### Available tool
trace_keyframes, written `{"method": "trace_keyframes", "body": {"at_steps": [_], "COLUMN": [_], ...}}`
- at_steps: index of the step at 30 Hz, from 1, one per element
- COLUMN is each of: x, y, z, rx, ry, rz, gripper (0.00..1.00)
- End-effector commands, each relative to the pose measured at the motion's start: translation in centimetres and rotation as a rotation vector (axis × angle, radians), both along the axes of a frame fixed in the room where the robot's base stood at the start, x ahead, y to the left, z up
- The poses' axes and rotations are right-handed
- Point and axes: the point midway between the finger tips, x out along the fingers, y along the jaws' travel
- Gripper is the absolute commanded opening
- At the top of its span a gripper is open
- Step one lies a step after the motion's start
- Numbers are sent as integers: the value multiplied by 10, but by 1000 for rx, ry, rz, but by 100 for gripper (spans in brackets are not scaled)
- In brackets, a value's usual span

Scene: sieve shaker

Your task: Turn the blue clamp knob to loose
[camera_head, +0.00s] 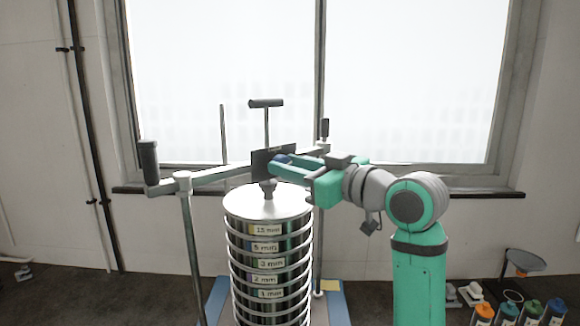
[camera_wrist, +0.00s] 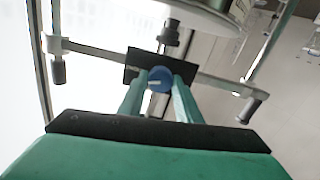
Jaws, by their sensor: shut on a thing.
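The blue clamp knob (camera_wrist: 160,79) sits on the dark plate (camera_wrist: 138,66) at the middle of the crossbar, with a light mark on its face. In the head view the blue knob (camera_head: 282,158) shows only in part beside the dark plate (camera_head: 260,163). My gripper (camera_wrist: 159,85) is shut on the knob, one finger on each side of it. In the head view my gripper (camera_head: 290,162) reaches in from the right at the height of the crossbar (camera_head: 222,176).
A stack of labelled sieves (camera_head: 268,255) with a round lid (camera_head: 268,203) stands under the crossbar. Upright rods (camera_head: 193,250) and black handles (camera_head: 149,160) flank it. Several bottles (camera_head: 530,310) stand on the floor at lower right. A window is behind.

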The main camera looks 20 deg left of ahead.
Motion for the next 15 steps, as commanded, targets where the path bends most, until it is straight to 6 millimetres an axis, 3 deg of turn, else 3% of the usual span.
{"method": "trace_keyframes", "body": {"at_steps": [15], "x": [-1], "y": [0], "z": [1], "rx": [-239], "ry": [-432], "rz": [0], "gripper": [8]}}
